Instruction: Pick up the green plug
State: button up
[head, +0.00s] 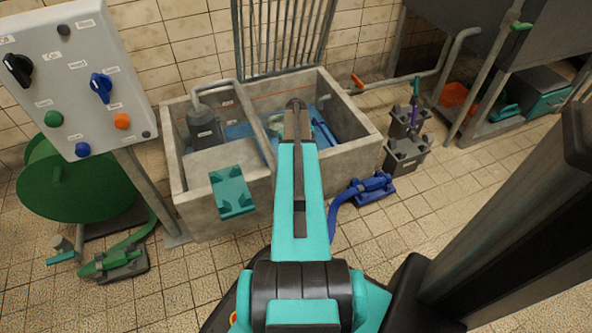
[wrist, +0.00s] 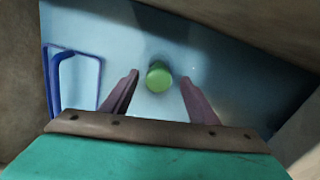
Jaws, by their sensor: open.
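The green plug (wrist: 159,77) shows in the wrist view as a short round green piece on the pale blue floor of the basin. My gripper (wrist: 158,80) is open, one finger to the left and one to the right of the plug in the picture. No contact shows, and I cannot tell how far above the plug the fingertips are. In the head view my arm reaches over the concrete basin (head: 228,162). There the arm hides the fingers, and I cannot make out the plug.
A blue loop-shaped frame (wrist: 75,80) lies left of the fingers. The basin walls stand close around my gripper. A dark grey pump (head: 204,128) with a pipe stands in the basin's left part. A teal bracket (head: 232,192) sits on its front wall.

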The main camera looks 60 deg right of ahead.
jog(key=shift+f, duration=1.3)
jog(key=shift+b, duration=0.3)
jog(key=shift+w+d+f+b, duration=0.15)
jog(key=shift+f+b, duration=1.5)
jog(key=shift+f, duration=0.95)
jog(key=c, duration=1.1)
jog(key=shift+r, duration=0.1)
jog(key=shift+r+p, duration=2.3)
jog(key=shift+r, duration=2.65)
